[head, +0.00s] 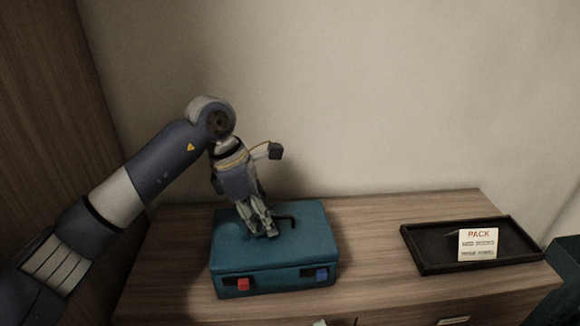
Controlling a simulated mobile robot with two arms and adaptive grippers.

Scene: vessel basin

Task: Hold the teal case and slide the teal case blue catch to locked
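The teal case (273,258) stands closed on the wooden cabinet top. On its front face, the blue catch (321,274) sits at the right end of a dark slot, and a red catch (243,284) sits at the right end of another slot further left. My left gripper (263,233) comes down onto the lid, its fingers close together around the dark handle (291,219). The handle's left part is hidden by the fingers. Small pale and dark bits at the bottom edge may be the tips of my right gripper (337,322); too little shows to tell its opening.
A black tray (430,262) lies on the right of the cabinet top (368,225), with a white card (478,244) reading "PACK" in it. Bare wood separates case and tray. A wall stands behind, a wooden panel on the left. A drawer handle (453,321) shows at the front.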

